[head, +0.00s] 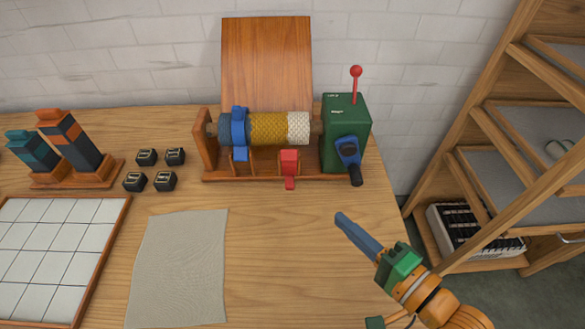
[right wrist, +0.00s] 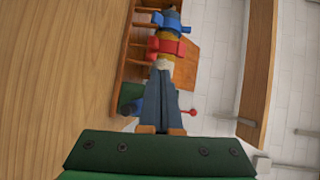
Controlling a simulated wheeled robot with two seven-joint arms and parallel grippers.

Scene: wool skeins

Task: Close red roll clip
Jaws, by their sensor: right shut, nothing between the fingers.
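The red clip (head: 289,168) hangs at the front of the wooden winder frame, below the roll, and does not wrap over it in the head view. It also shows in the right wrist view (right wrist: 166,47), beyond my fingertips. The roll (head: 268,128) has grey-blue, mustard and cream bands. A blue clip (head: 239,135) sits over its left part. My right gripper (head: 342,216) is shut and empty above the table, right of and nearer than the red clip. Its fingers (right wrist: 162,76) lie together in the wrist view. My left gripper is not in view.
A green box (head: 345,120) with a red-knobbed lever and blue crank (head: 349,155) stands at the roll's right end. A grey cloth (head: 180,268), a tiled tray (head: 112,238) and several black blocks (head: 147,157) lie left. A shelf (head: 470,205) stands right. The table's front middle is clear.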

